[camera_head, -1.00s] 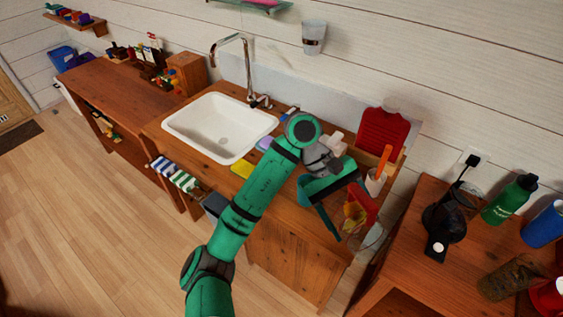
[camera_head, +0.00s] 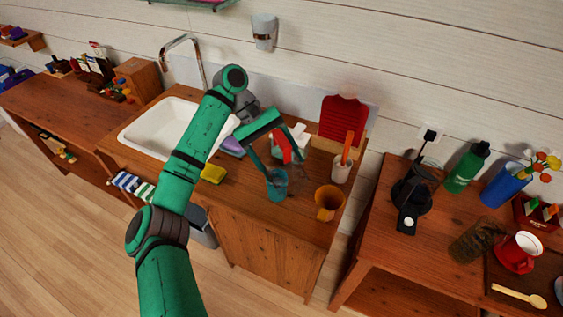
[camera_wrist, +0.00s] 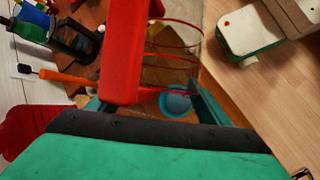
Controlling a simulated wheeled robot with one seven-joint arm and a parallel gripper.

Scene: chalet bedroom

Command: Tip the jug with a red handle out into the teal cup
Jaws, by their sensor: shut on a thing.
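My gripper (camera_head: 274,152) is shut on the red handle (camera_head: 283,147) of the clear jug, above the counter. In the wrist view the red handle (camera_wrist: 122,50) is large, with the jug's see-through body (camera_wrist: 172,72) and its red rings beside it. The jug's body is hard to make out in the head view, so its tilt and contents are unclear. The teal cup (camera_head: 277,184) stands upright on the counter, just below my gripper and close to the jug. In the wrist view its round shape (camera_wrist: 175,104) shows near the jug's end, partly through the glass.
An orange-yellow mug (camera_head: 328,203) stands right of the teal cup. A white holder (camera_head: 341,170) with an orange-handled tool and a red board (camera_head: 342,121) are behind. The sink (camera_head: 165,128) lies left, with a yellow sponge (camera_head: 213,173) by it. A gap separates the right table (camera_head: 380,240).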

